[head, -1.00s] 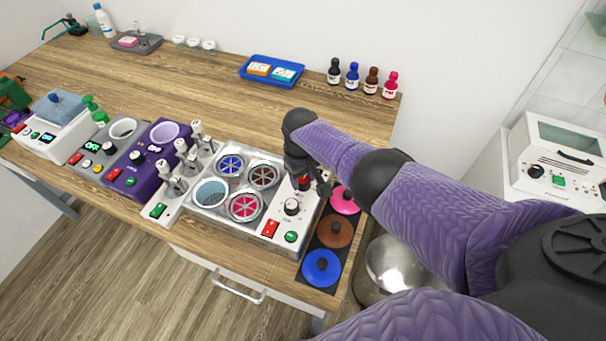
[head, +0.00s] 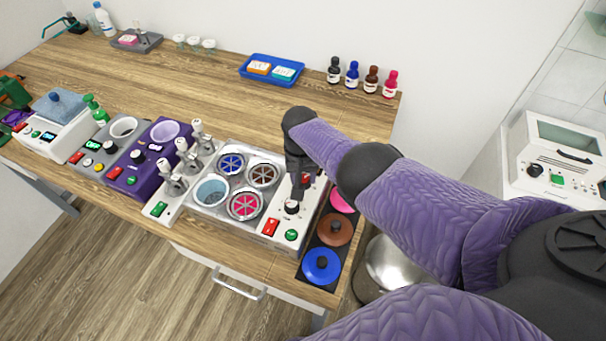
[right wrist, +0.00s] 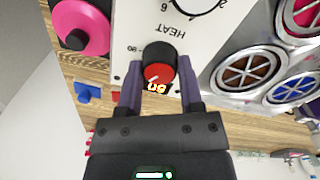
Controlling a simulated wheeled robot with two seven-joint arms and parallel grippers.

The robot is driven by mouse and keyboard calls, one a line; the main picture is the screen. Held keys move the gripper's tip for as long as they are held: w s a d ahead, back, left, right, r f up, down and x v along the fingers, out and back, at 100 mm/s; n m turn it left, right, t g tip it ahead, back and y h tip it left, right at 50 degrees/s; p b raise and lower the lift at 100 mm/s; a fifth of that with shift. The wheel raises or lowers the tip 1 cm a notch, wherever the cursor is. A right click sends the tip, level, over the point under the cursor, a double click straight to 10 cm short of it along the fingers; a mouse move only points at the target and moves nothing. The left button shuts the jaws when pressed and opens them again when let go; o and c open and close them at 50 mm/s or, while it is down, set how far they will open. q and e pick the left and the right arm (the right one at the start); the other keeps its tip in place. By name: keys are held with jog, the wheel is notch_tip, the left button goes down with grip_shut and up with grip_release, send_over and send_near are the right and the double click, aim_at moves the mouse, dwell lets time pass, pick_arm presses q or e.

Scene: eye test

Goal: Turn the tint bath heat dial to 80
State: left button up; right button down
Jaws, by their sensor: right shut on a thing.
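The tint bath (head: 270,243) is a white panelled unit on the bench with several round wells. Its heat dial (right wrist: 158,74), a red-faced black knob, sits beside the printed word HEAT in the right wrist view. It also shows partly in the head view (head: 305,180). A pale pointer mark on it points to the lower left. Small lit digits sit just below it, too blurred to read surely. My right gripper (right wrist: 160,68) is shut on the dial, one finger on each side. In the head view the right gripper (head: 299,188) partly hides the panel. My left gripper is not in view.
A black dial (head: 291,207), a red switch (head: 271,227) and a green button (head: 291,235) are close by. Pink, brown (head: 335,230) and blue (head: 321,266) lids lie right of the unit. White tool holders (head: 172,190) stand left.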

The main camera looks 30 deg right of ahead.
jog(key=shift+w+r, duration=0.1)
jog(key=shift+c, duration=1.2)
grip_release()
notch_tip(320, 180, up, 10)
jog(key=p, duration=0.7)
jog(key=shift+a, duration=0.1)
